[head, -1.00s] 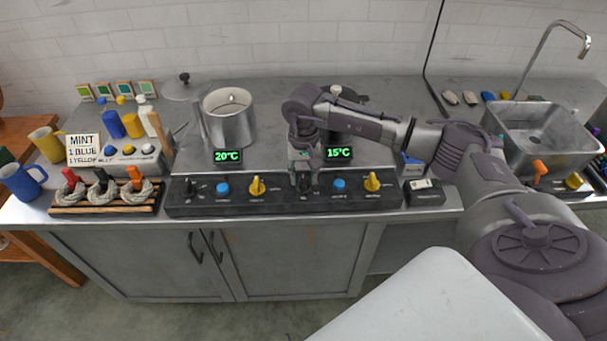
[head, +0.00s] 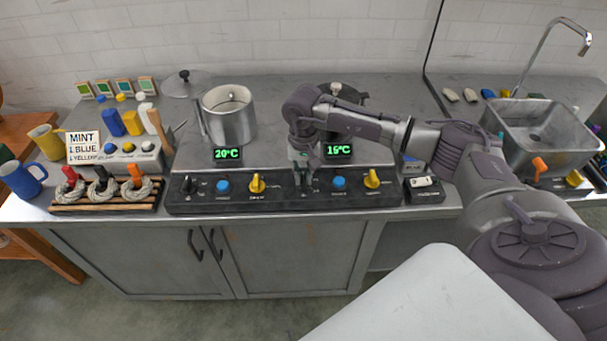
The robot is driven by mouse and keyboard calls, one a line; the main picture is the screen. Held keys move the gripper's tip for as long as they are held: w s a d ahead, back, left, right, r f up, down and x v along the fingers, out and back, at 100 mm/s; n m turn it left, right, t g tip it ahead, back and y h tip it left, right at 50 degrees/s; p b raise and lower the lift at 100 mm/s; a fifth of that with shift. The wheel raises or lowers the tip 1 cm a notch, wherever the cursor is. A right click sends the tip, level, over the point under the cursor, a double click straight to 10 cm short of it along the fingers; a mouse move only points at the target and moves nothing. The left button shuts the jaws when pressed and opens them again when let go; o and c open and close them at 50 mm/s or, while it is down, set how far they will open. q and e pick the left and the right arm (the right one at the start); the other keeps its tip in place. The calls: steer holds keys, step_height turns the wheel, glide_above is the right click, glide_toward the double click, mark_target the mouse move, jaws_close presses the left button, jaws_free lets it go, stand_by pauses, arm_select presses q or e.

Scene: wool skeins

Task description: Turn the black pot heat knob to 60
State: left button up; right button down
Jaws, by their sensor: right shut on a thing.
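The black pot (head: 345,92) stands at the back of the counter, mostly hidden behind my right arm; its lid knob shows. Its green display (head: 338,150) reads about 15 or 16°C; the last digit is hard to tell. My right gripper (head: 304,181) points down at the black control panel (head: 285,203) and is shut on the black pot heat knob, which it mostly hides. The knob's angle cannot be told. A blue button (head: 338,184) and a yellow knob (head: 372,179) sit to its right. My left gripper is not in view.
A steel pot (head: 229,115) with a 20°C display (head: 227,154) stands to the left, above its own knobs. Wool skeins (head: 103,192) lie at the left, a small switch box (head: 424,189) and the sink (head: 542,130) at the right.

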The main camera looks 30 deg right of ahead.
steer(key=m+b, duration=0.2)
steer(key=m, duration=0.2)
steer(key=shift+f+m+b, duration=0.1)
steer(key=shift+m+b, duration=0.2)
steer(key=shift+b, duration=0.05)
steer(key=m+b, duration=0.2)
steer(key=m, duration=0.4)
steer(key=m+b, duration=0.1)
steer(key=m, duration=0.5)
steer(key=shift+m, duration=0.4)
steer(key=m+b, duration=0.1)
steer(key=m, duration=0.4)
steer(key=shift+m, duration=0.7)
steer(key=shift+r, duration=0.2)
steer(key=c, duration=1.2)
jaws_free()
steer(key=shift+o, duration=0.2)
